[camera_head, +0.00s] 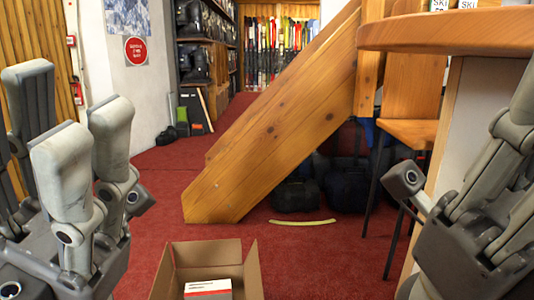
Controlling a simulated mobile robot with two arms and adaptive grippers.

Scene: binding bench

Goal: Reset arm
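My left gripper (72,112) fills the left side of the head view. Its thick grey fingers point up and stand apart, with nothing between them. My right gripper (458,205) is at the right edge and partly cut off by the frame. One of its fingers points up along the edge, and a short dark part sticks out to the left. Its fingertips are not all visible, so its opening is unclear. I see no object held in its visible part.
An open cardboard box (164,275) at bottom centre holds a white-and-red carton (208,290). A slanted wooden beam (270,120) crosses the middle. A wooden counter (450,32) juts in at upper right. A yellow curved strip (302,222) lies on the red carpet (160,215).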

